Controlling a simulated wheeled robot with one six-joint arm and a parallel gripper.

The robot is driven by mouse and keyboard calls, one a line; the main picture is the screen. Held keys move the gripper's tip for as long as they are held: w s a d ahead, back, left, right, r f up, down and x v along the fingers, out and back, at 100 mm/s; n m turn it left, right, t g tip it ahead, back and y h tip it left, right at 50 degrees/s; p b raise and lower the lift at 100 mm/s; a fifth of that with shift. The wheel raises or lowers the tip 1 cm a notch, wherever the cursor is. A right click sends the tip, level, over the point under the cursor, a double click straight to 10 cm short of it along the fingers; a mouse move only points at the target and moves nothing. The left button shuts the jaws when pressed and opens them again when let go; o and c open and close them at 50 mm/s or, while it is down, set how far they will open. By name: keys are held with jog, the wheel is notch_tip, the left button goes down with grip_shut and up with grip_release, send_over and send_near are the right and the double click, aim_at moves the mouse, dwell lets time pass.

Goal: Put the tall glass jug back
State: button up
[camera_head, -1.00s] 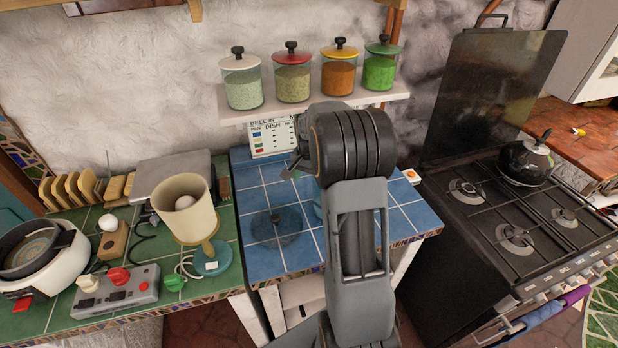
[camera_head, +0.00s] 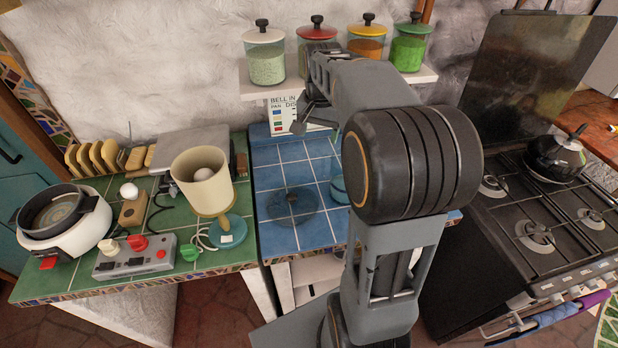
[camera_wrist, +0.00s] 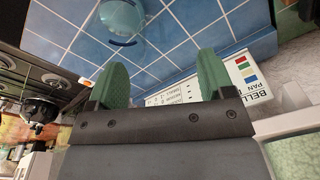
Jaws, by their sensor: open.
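The tall glass jug appears to be the clear, bluish glass vessel (camera_head: 338,182) standing on the blue tiled counter (camera_head: 275,178). My arm hides most of it in the head view. In the wrist view, a round glass vessel (camera_wrist: 122,24), likely the same jug, stands on the blue tiles at the top of the picture. My gripper (camera_wrist: 168,76) is open with two green fingertips apart and nothing between them. It points over the back of the counter, apart from the glass.
A shelf (camera_head: 425,76) holds several lidded jars on the wall. A printed card (camera_head: 283,117) stands at the back of the blue counter. A dark see-through disc (camera_head: 292,205) lies on the tiles. A beige container (camera_head: 203,182) is left, the stove (camera_head: 520,220) right.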

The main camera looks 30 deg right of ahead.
jog(key=s+a+f+n+t, duration=0.3)
jog(key=s+a+n, duration=0.6)
jog(key=s+a, duration=0.3)
jog(key=s, duration=0.3)
jog(key=shift+f, duration=0.3)
jog(key=shift+s+a, duration=0.1)
